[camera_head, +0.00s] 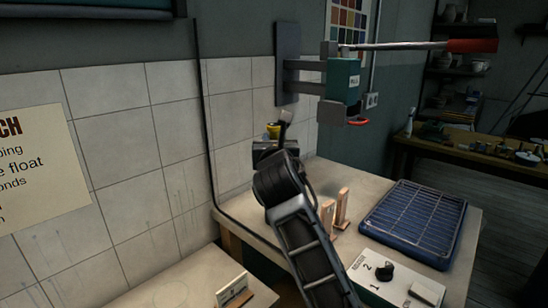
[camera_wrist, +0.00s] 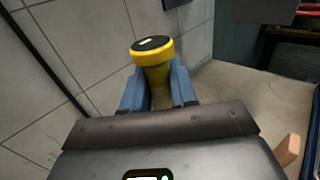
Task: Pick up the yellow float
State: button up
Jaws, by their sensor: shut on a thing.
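The yellow float (camera_wrist: 154,54) has a wide round head with a dark top and a narrower stem. In the wrist view it stands between the two blue fingers of my gripper (camera_wrist: 160,95), which are shut on its stem. In the head view the float (camera_head: 273,131) shows as a small yellow shape just beyond my gripper (camera_head: 276,140), near the tiled wall. The fingers are mostly hidden by my wrist there. I cannot tell whether the float's lower end touches the worktop, as my gripper body hides it.
A worktop (camera_head: 327,178) holds wooden uprights (camera_head: 342,208), a blue rack (camera_head: 415,222) and a white control box (camera_head: 396,282) with a black knob. A wall-mounted green device (camera_head: 342,80) with a red-ended lever (camera_head: 470,46) is above. A cluttered bench (camera_head: 470,150) stands at the back right.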

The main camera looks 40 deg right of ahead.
notch_tip(320, 180, up, 11)
jog(key=shift+r+p, duration=0.2)
jog(key=shift+p, duration=0.15)
jog(key=shift+s, duration=0.1)
dwell(0.7)
